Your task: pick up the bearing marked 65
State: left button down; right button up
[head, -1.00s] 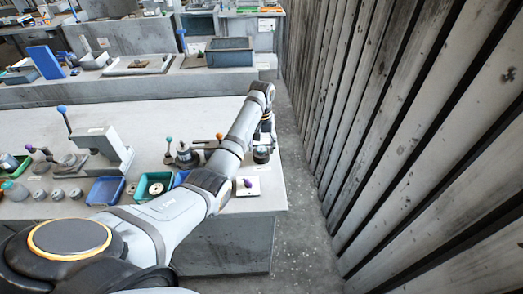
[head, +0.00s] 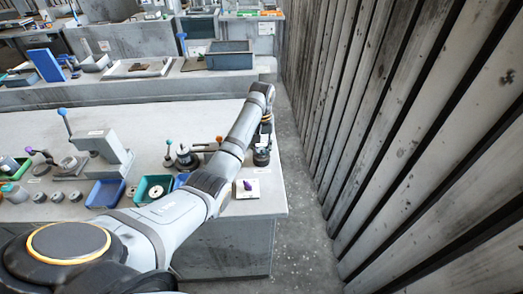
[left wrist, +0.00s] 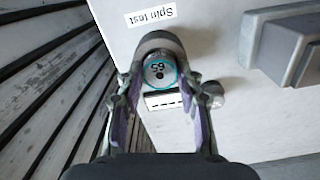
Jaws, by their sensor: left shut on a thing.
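The bearing marked 65 (left wrist: 159,71) is a round part with a teal ring and a dark mark on its face. In the left wrist view it sits between the fingers of my left gripper (left wrist: 160,95), which is shut on it. It rests at or just above a rounded grey fixture (left wrist: 160,40) beside an upside-down "Spin test" label (left wrist: 152,16). I cannot tell whether it touches the fixture. In the head view my left gripper (head: 262,148) is low over the right end of the bench, and the bearing cannot be made out there.
The bench (head: 200,120) holds a blue tray (head: 105,193), a green tray (head: 154,188) and a press (head: 103,150) left of my arm. A purple-handled tool (head: 247,185) lies on a white pad near the front edge. A plank wall (head: 400,130) stands right of the bench.

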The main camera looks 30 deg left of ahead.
aim_at(262, 153)
pick_arm(q)
notch_tip(262, 153, up, 3)
jog(key=shift+f, duration=0.2)
jog(key=shift+s+d+r+p, duration=0.2)
jog(key=shift+s+r+p, duration=0.1)
jog(key=shift+r+p, duration=0.35)
jog(key=shift+s+d+r+p, duration=0.15)
jog(key=shift+s+r+p, duration=0.15)
jog(key=shift+r+p, duration=0.25)
jog(key=s+d+r+p, duration=0.5)
jog(key=s+r+p, duration=0.2)
jog(key=s+p, duration=0.4)
jog(key=p, duration=0.4)
jog(key=shift+s+d+r+p, duration=0.2)
jog(key=shift+s+p, duration=0.05)
jog(key=shift+p, duration=0.1)
